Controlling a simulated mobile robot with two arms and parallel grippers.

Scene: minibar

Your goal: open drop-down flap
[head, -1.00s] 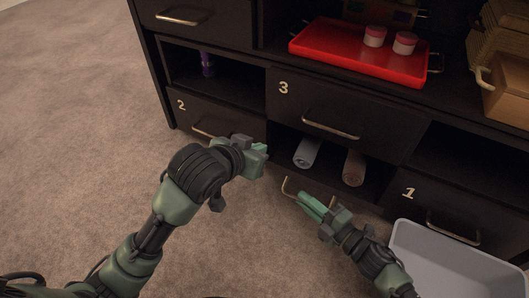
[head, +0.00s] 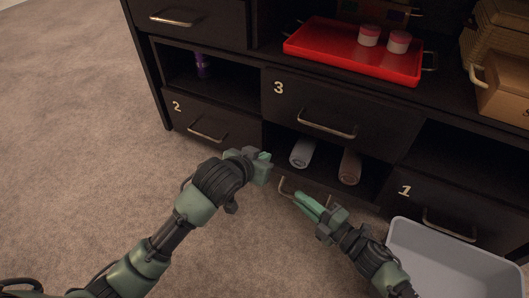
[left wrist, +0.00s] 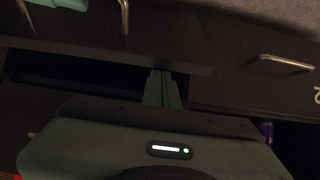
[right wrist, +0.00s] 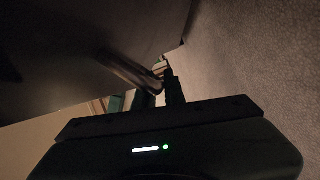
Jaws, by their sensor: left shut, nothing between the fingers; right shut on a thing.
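The drop-down flap (head: 318,186) is a dark panel low on the cabinet, below the drawer marked 3, and it hangs open. Its metal handle (head: 283,187) sticks up at its front. My right gripper (head: 299,197) is shut on this handle; the handle also shows in the right wrist view (right wrist: 130,72). My left gripper (head: 267,166) is shut and empty, close to the flap's left end. In the left wrist view, its fingers (left wrist: 161,86) are together in front of the flap (left wrist: 95,42).
Two rolled or bottle-like things, one grey (head: 302,153) and one brown (head: 350,167), lie in the compartment behind the flap. A pale bin (head: 452,268) stands at right. A red tray (head: 355,52) with two jars sits above. Carpet is clear at left.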

